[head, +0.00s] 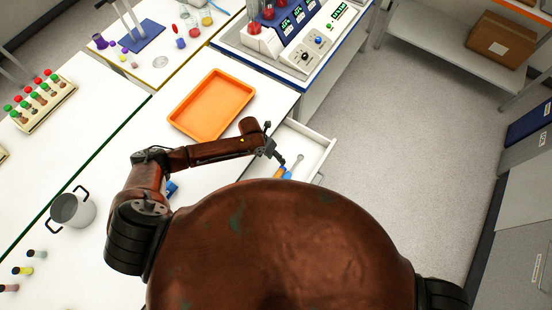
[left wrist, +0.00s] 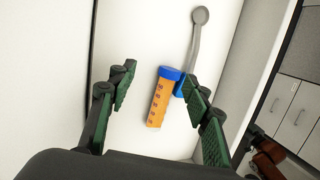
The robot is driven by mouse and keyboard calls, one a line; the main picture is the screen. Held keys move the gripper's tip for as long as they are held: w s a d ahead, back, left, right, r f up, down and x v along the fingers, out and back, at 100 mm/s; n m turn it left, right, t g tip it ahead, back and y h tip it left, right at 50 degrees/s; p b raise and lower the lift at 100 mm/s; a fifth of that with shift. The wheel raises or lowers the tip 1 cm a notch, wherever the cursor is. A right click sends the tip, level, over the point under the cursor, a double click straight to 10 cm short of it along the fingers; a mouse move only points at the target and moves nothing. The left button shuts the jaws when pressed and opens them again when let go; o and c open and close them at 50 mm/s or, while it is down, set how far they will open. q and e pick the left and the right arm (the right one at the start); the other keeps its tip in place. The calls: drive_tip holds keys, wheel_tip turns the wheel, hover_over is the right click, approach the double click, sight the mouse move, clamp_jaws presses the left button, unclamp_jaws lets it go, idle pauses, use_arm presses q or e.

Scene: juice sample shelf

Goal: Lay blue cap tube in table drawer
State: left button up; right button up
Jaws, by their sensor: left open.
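The blue cap tube, with an orange body, lies in the table drawer; in the left wrist view its body (left wrist: 158,104) and blue cap (left wrist: 170,73) are plain. In the head view it is small and partly hidden (head: 281,171). The white table drawer (head: 312,150) is pulled open at the table's right side; its floor also shows in the left wrist view (left wrist: 150,30). My left gripper (head: 274,156) is over the drawer, open, with its fingers (left wrist: 158,75) apart on either side of the tube. I cannot tell if a finger touches it.
A spoon-like tool with a grey shaft (left wrist: 195,45) lies in the drawer close beside the tube, partly behind a finger. An orange tray (head: 212,105) sits on the table above my left arm. A metal pot (head: 72,209) and tube rack (head: 42,101) are further left.

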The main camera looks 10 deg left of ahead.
use_arm(q)
drive_tip(key=v, duration=1.1)
drive_tip(key=shift+f, duration=0.1)
